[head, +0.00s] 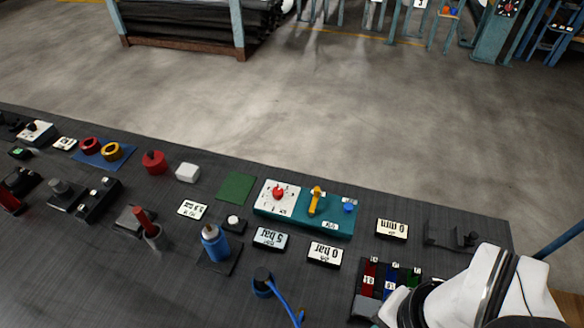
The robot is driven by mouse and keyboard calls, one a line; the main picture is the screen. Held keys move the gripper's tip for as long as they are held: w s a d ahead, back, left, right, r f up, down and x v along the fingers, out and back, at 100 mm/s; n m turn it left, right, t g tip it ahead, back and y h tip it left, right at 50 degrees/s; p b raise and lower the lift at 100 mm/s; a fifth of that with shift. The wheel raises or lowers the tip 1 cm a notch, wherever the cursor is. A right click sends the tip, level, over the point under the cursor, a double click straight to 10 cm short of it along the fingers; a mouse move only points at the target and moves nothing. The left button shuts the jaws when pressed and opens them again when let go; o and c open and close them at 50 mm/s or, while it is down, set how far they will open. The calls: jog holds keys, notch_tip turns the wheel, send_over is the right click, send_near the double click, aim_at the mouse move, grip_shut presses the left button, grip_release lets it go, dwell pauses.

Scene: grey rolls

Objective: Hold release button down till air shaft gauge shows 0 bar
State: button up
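A teal control box (262,211) stands mid-table with a red knob (278,192) on a white dial face, a yellow lever (315,200) and a blue button (348,207). Its small labels are unreadable, so I cannot tell which control is the release button. In front of it are two upside-down displays, one reading 5 bar (270,238) and one 0 bar (324,252). I cannot read which is the air shaft gauge.
A 0 mm display (392,229) and a black bracket (452,238) lie right. A tray with coloured slots (366,300) is beside my arm. A blue bottle (214,243) and a blue-corded tool (264,283) stand in front. A green mat (236,187) is clear.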

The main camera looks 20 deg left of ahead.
grip_shut()
dwell(0.8)
dwell(0.4)
jog(key=w+a+f+n+t+y, duration=0.1)
jog(key=w+a+n+t+y, duration=0.2)
jog(key=w+a, duration=1.3)
jog(key=w+a+f+t, duration=0.2)
jog(key=a+f, duration=0.1)
jog(key=a, duration=0.6)
jog(key=w+a+f+t, duration=0.2)
jog(key=w+a+f, duration=0.1)
jog(key=a, duration=0.6)
jog(key=shift+w+f+n+t+y, duration=0.2)
jog(key=shift+f+n+t+y, duration=0.15)
jog(key=shift+f, duration=0.25)
jog(key=shift+a, duration=0.1)
